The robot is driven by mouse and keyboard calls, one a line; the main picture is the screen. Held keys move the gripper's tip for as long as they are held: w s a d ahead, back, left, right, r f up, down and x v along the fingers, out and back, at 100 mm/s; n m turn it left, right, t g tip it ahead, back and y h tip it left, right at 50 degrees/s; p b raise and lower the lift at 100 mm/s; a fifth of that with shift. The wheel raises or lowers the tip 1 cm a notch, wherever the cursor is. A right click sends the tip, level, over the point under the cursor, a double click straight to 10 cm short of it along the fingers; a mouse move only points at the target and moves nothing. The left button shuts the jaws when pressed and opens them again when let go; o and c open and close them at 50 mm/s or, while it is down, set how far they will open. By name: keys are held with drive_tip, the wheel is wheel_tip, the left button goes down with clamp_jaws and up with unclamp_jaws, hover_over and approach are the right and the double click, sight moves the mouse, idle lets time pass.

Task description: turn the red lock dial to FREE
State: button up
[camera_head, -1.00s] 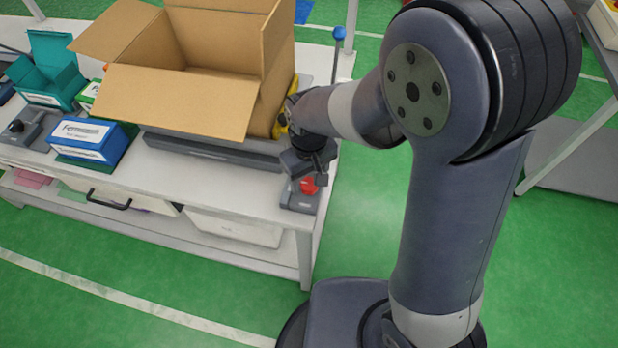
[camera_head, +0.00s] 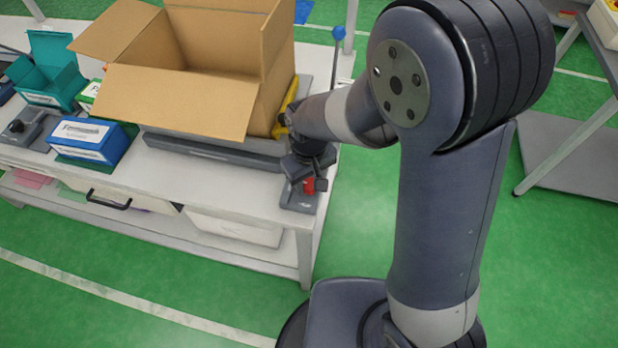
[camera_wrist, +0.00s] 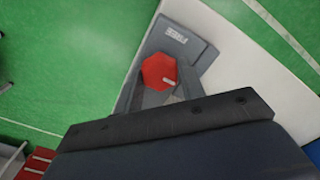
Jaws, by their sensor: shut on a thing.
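The red lock dial (camera_head: 317,184) sits on a small grey base (camera_head: 297,197) at the right front corner of the white table. My gripper (camera_head: 308,184) is down at the dial and shut on it. In the wrist view the red dial (camera_wrist: 159,72) shows as a faceted knob with a short pale mark near its lower right edge. A grey finger lies along each side of it. The base (camera_wrist: 184,42) carries a pale label at its upper end, too small to read. In the head view my gripper hides part of the dial.
An open cardboard box (camera_head: 180,100) stands on a grey platform just left of my wrist. A blue-topped rod (camera_head: 337,45) rises behind my forearm. A blue and white carton (camera_head: 93,141) is farther left. Green floor is clear before the table.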

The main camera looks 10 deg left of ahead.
drive_tip(key=shift+n, duration=0.3)
drive_tip(key=shift+c, duration=0.4)
drive_tip(key=n+b, duration=0.1)
drive_tip(key=n, duration=0.2)
drive_tip(key=shift+n, duration=0.4)
drive_tip(key=n, duration=0.4)
drive_tip(key=shift+n+b, duration=0.3)
drive_tip(key=n, duration=0.4)
drive_tip(key=shift+n, duration=0.3)
drive_tip(key=n, duration=0.4)
drive_tip(key=shift+b, duration=0.4)
drive_tip(key=o, duration=1)
